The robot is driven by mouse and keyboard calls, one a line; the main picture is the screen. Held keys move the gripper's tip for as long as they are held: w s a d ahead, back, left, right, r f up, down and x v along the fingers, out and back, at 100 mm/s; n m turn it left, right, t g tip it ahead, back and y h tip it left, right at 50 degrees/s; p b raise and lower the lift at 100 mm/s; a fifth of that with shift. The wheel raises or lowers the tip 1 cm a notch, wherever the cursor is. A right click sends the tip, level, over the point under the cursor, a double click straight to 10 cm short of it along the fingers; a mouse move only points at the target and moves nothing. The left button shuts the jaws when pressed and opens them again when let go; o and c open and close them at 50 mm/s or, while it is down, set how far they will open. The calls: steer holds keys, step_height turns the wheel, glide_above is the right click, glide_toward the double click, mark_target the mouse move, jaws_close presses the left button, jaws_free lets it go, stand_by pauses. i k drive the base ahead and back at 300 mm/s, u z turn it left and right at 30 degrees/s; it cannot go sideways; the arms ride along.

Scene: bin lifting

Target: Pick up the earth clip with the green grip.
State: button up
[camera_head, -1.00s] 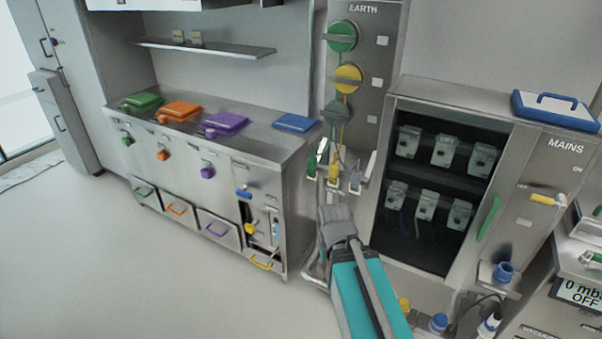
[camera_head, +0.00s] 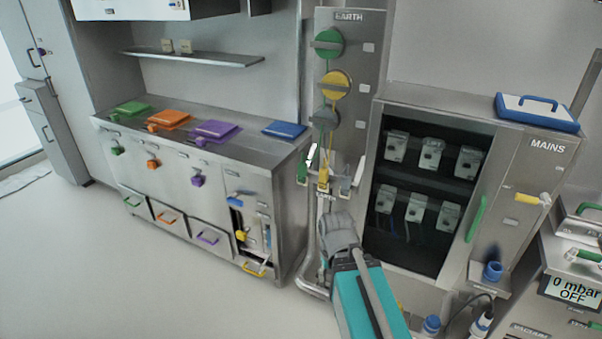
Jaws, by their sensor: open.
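The earth clip with the green grip (camera_head: 303,167) hangs upright at the left of a row on the front of the earth panel (camera_head: 376,40). A yellow-gripped clip (camera_head: 323,178) hangs to its right, and a grey one (camera_head: 345,184) is further right. The end of my arm with my gripper (camera_head: 336,222) is below and to the right of the green clip, visibly apart from it. My gripper is open and holds nothing that I can see. Its fingers are hard to make out against the grey arm end and the panel behind.
An open cabinet with grey units (camera_head: 432,155) stands close on the right, with a green handle (camera_head: 477,219). A bench with coloured lids (camera_head: 213,131) stands on the left. Green, yellow and grey round knobs are above the clips. The floor at lower left is clear.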

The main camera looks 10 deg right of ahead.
mark_target(302, 167)
steer(key=z, duration=0.05)
steer(key=i, duration=0.9)
steer(key=u, duration=0.05)
